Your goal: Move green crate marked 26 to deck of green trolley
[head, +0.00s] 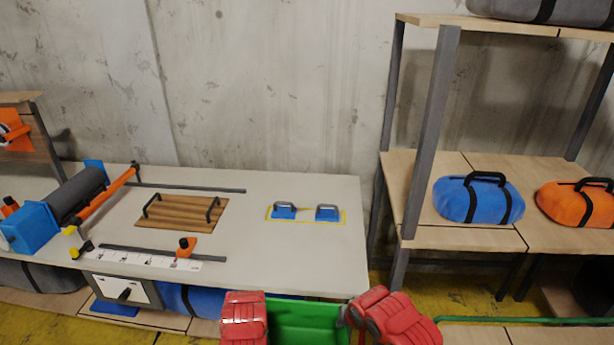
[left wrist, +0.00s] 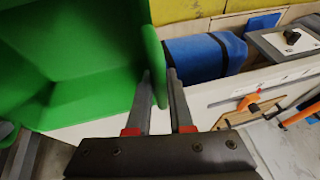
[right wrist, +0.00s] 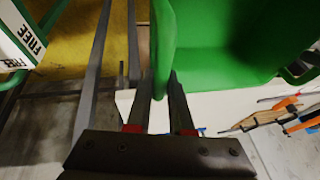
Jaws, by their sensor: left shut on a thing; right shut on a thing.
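The green crate (head: 312,322) is at the bottom edge of the head view, held between my two grippers in front of the workbench. It is open at the top, and the part I see looks empty. No number 26 is readable. My left gripper (left wrist: 160,80) is shut on one end wall of the crate (left wrist: 75,100). My right gripper (right wrist: 162,78) is shut on the opposite end wall, with the crate (right wrist: 215,45) beside it. A green rail (head: 530,320) along a wooden surface at the bottom right may be the green trolley; most of it is out of view.
A grey workbench (head: 320,245) stands ahead with a slatted wooden board (head: 182,211), blue-footed handles (head: 285,212) and a roller. A shelf rack at the right has a grey post (head: 430,130), a blue bag (head: 478,200) and an orange bag (head: 577,205). Yellow floor shows between them.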

